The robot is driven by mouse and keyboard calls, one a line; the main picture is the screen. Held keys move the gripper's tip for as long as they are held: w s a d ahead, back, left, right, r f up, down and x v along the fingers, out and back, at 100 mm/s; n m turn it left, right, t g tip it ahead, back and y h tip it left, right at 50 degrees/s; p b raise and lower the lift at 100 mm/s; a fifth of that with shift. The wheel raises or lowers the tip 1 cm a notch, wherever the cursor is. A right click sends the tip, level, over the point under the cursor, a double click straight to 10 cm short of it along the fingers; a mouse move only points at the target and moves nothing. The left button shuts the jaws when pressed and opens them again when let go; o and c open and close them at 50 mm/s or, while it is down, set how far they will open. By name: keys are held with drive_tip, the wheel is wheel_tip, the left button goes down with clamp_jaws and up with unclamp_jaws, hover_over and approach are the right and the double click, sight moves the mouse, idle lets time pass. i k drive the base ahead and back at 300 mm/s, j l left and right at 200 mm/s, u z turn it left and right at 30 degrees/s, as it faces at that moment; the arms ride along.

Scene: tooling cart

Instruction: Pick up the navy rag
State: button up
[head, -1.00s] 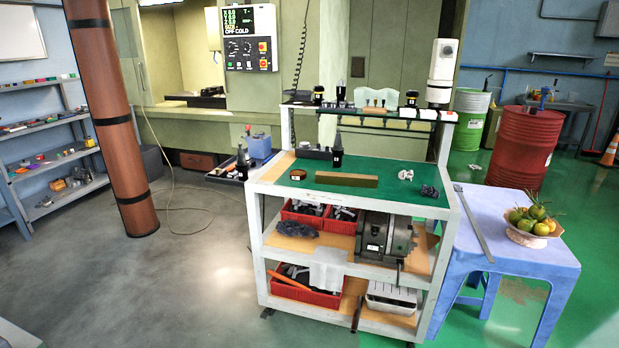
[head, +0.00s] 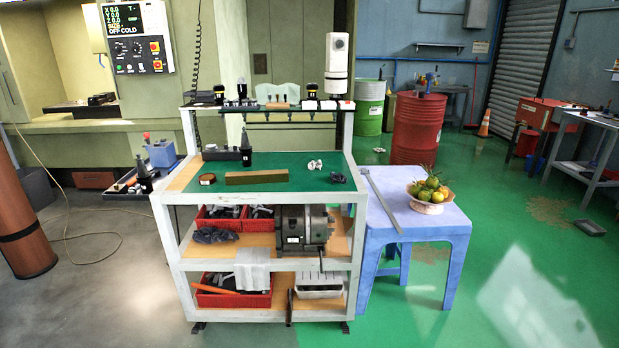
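Two dark crumpled cloth-like things show in the head view, and I cannot tell for sure which is the navy rag. The small dark bundle (head: 338,178) lies on the green mat (head: 290,182) of the cart's top, near its right edge. The larger dark blue-grey crumpled cloth (head: 213,235) lies on the cart's middle shelf at the left, in front of a red bin. My gripper is not in view.
The white cart (head: 264,198) carries a wooden block (head: 256,177), a white crumpled thing (head: 314,165) and a grey chuck (head: 303,228). A blue table (head: 420,227) with a fruit bowl (head: 430,207) stands close at the right. The floor in front is clear.

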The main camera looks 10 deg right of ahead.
sight(339, 177)
drive_tip(key=i+j, duration=0.15)
drive_tip(key=i, duration=0.5)
drive_tip(key=i+j, duration=0.15)
drive_tip(key=i, duration=0.5)
drive_tip(key=j+u, duration=0.05)
